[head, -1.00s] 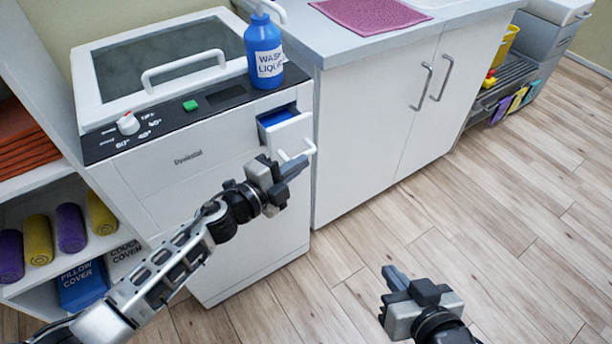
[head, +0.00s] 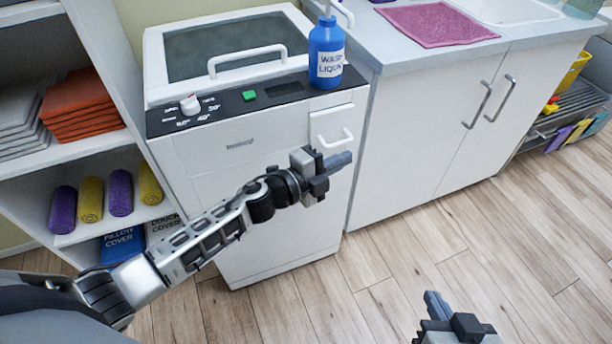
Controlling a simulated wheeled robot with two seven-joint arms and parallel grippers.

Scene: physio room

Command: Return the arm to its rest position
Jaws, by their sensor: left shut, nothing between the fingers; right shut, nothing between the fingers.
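My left gripper (head: 333,168) is shut and empty. It hangs in front of the white washing machine (head: 240,190), below and near the small drawer (head: 336,124) with a white handle. The drawer looks closed, its front flush with the machine. My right gripper (head: 436,308) is at the bottom edge of the head view, above the floor. It is shut and empty, and most of its arm is cut off by the frame.
A blue wash liquid bottle (head: 326,52) stands on the machine's top right. The white cabinet (head: 430,140) is to the right. A shelf (head: 75,150) with towels and rolls is at left. Wooden floor (head: 480,250) in front is clear.

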